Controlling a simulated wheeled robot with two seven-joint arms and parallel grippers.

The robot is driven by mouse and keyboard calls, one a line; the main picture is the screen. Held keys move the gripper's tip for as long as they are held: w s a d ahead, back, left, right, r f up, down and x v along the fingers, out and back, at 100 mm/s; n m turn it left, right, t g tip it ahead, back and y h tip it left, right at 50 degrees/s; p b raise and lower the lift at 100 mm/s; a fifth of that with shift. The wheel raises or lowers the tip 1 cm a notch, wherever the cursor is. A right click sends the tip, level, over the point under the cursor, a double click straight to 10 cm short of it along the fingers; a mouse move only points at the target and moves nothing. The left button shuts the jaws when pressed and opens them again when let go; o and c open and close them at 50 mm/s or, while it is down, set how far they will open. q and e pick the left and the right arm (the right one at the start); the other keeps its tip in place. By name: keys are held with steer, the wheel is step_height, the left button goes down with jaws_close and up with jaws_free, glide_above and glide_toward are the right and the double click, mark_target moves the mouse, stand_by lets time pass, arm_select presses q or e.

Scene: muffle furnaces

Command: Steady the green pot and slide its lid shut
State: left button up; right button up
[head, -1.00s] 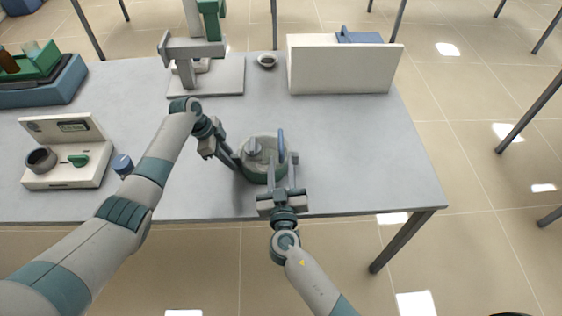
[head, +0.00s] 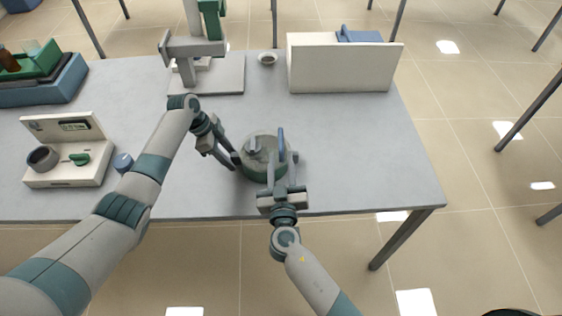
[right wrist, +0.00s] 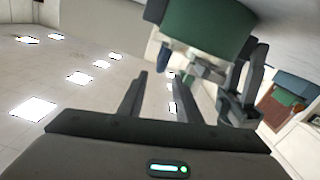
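The green pot (head: 262,174) stands near the table's front edge. A grey round top with a small grey knob (head: 254,147) shows on it, and a blue upright piece (head: 281,145) rises at its right. I cannot tell how far the lid covers the opening. My left gripper (head: 235,159) is at the pot's left side; whether its fingers pinch anything is unclear. My right gripper (head: 282,170) is at the pot's front right, its fingers apart near the blue piece. In the right wrist view, its fingers (right wrist: 158,95) are spread, with the green pot (right wrist: 205,28) above right.
A white panel box (head: 340,66) and a small bowl (head: 267,58) stand at the back. A grey stand (head: 215,82) is behind my left arm. A control unit (head: 68,160) and blue tray (head: 40,92) are at left. The table (head: 380,165) is clear to the right.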

arm_select(q)
steer(key=p+v, duration=0.7)
steer(key=v, duration=0.4)
steer(key=shift+p, duration=0.4)
stand_by(0.5)
steer(key=shift+f, duration=0.15)
stand_by(0.4)
